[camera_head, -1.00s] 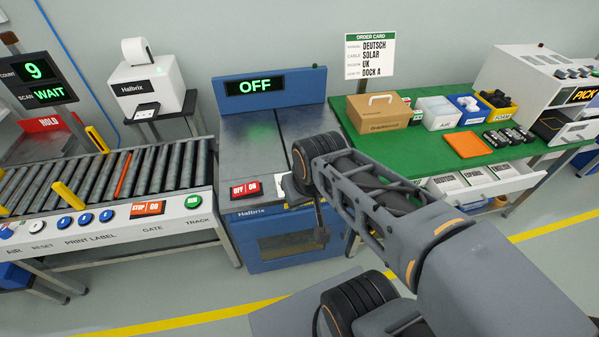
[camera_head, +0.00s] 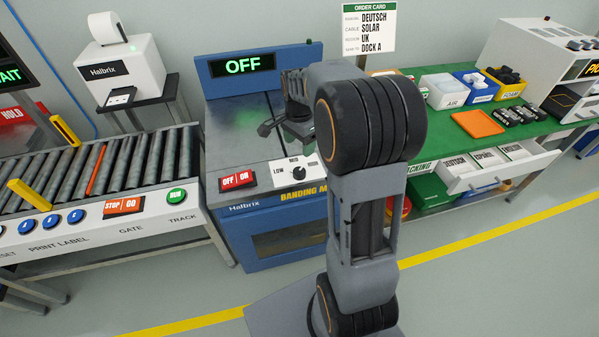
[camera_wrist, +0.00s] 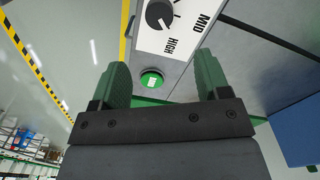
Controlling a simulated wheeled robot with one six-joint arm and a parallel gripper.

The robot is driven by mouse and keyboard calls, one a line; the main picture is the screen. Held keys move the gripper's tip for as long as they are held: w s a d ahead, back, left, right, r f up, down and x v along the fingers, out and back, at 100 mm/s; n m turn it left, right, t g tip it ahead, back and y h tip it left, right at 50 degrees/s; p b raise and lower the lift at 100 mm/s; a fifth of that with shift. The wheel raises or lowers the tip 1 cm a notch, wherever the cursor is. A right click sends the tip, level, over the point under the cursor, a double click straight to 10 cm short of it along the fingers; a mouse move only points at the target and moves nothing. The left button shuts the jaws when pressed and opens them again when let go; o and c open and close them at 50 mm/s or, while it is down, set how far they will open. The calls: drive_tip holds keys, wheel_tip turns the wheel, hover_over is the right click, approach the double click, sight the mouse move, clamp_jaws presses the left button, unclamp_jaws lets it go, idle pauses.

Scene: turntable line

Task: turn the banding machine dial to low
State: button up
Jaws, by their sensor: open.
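The banding machine (camera_head: 222,88) is blue, with a display reading OFF. Its black dial (camera_head: 298,172) sits on a white plate marked LOW at left and MID at top; HIGH is readable in the wrist view, where the dial (camera_wrist: 157,14) is cut by the top edge. I cannot tell surely where its pointer aims. My gripper (camera_head: 284,122) hangs above the machine top, behind the dial in the head view and partly hidden by my arm. In the wrist view my gripper (camera_wrist: 160,76) is open and empty, its green fingers apart from the dial.
A red OFF/ON switch (camera_head: 238,181) is left of the dial. A green button (camera_wrist: 151,80) shows between my fingers in the wrist view. The roller conveyor (camera_head: 150,210) stands at left, the green packing table (camera_head: 450,140) at right. Open floor lies in front.

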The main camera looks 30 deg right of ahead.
sight(300, 170)
wheel_tip(300, 170, down, 11)
drive_tip(key=shift+s+f+b, duration=0.15)
drive_tip(key=shift+f+b, duration=0.05)
drive_tip(key=shift+b, duration=0.45)
drive_tip(key=shift+c, duration=0.3)
drive_tip(key=c, duration=0.9)
drive_tip(key=shift+o, duration=0.2)
